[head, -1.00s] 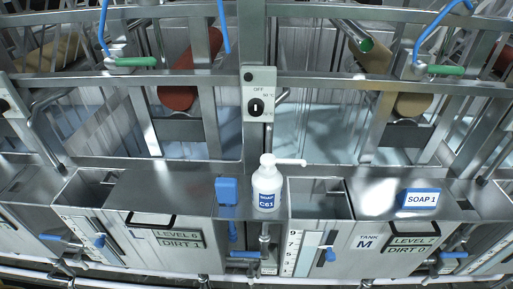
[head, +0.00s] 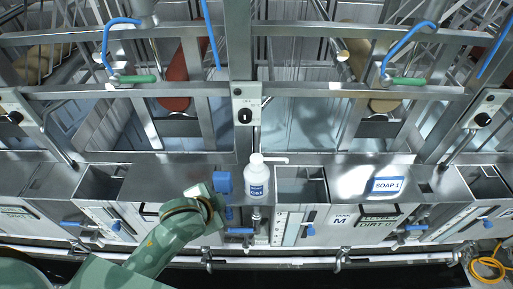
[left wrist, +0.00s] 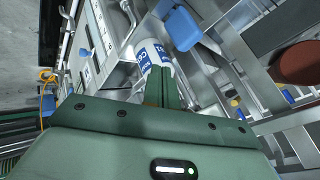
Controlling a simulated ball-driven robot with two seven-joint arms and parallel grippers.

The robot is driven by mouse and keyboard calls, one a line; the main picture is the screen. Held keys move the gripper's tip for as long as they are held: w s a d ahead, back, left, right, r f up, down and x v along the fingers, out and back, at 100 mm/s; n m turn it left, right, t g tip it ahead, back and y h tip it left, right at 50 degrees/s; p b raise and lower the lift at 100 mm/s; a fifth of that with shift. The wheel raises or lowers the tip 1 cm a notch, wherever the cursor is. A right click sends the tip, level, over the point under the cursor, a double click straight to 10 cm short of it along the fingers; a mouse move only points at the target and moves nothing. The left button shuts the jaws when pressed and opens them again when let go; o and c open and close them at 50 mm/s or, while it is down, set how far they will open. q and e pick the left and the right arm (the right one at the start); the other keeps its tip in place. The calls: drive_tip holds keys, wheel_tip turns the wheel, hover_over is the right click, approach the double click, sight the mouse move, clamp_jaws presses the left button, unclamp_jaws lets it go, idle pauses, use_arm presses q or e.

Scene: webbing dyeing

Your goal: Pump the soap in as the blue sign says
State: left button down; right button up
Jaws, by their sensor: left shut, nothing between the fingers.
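The white soap bottle (head: 256,178) with a blue label stands upright on the steel ledge, its pump nozzle pointing right. It also shows in the left wrist view (left wrist: 152,52), just ahead of my fingers. The blue sign (head: 387,185) reads SOAP 1 and sits on the ledge above the tank marked M. An open compartment (head: 302,174) lies between bottle and sign. My left gripper (head: 215,202) is left of the bottle, near a blue block; its shut, empty fingers show in the left wrist view (left wrist: 165,93). My right gripper is out of view.
A blue block (head: 222,182) stands on the ledge left of the bottle. A knob panel (head: 245,104) is on the post behind. Blue-handled valves (head: 241,231) sit below the ledge. Steel rails and rollers fill the back.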

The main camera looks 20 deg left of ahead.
use_arm(q)
drive_tip(key=w+d+r+m+h+p, duration=0.1)
drive_tip(key=w+d+r+m+h, duration=0.2)
drive_tip(key=w+d+r, duration=0.3)
wheel_tip(320, 180, up, 7)
drive_tip(key=m+g+h, duration=0.1)
drive_tip(key=m+h, duration=0.2)
drive_tip(key=m, duration=0.1)
hover_over(253, 159)
drive_tip(key=shift+f+p, duration=0.2)
drive_tip(key=shift+p, duration=0.25)
wheel_tip(253, 159, down, 7)
drive_tip(key=b, duration=0.9)
drive_tip(key=shift+f, duration=0.9)
drive_tip(key=shift+f, duration=0.15)
